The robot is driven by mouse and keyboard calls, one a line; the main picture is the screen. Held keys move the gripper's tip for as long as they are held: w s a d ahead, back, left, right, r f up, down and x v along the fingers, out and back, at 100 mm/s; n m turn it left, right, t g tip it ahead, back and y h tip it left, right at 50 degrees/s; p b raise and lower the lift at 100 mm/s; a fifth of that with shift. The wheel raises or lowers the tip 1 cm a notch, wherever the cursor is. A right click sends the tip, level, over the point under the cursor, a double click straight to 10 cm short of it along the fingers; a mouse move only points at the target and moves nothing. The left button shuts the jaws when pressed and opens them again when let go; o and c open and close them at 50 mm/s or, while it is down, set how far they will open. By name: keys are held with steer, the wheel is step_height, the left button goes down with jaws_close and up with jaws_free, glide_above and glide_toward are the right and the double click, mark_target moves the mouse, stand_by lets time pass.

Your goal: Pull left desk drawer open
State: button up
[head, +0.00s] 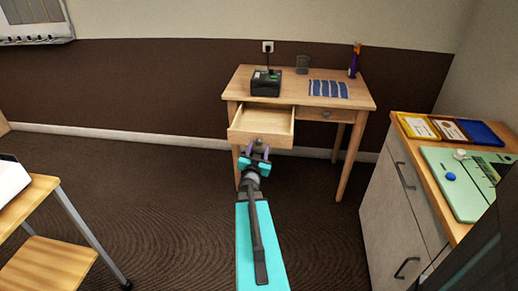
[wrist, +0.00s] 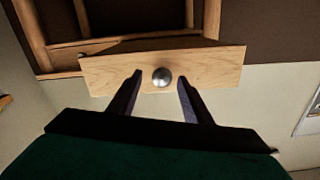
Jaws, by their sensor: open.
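The desk (head: 348,101) stands against the far wall in the head view. Its left drawer (head: 277,115) is pulled out, and its inside shows empty. In the wrist view, the drawer front (wrist: 215,68) is a plain wooden panel with a round metal knob (wrist: 161,77). My gripper (head: 258,152) is just in front of the drawer front. In the wrist view my gripper (wrist: 160,82) is open, with one dark finger on each side of the knob and visible gaps between. The right drawer (head: 318,115) is shut.
A cabinet (head: 392,205) stands at the right. A small table (head: 40,265) is at the left. The floor between is clear.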

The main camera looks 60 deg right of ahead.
steer(key=shift+v, duration=1.15)
steer(key=p+v, duration=1.1)
steer(key=p, duration=0.2)
steer(key=shift+s, duration=0.25)
stand_by(0.5)
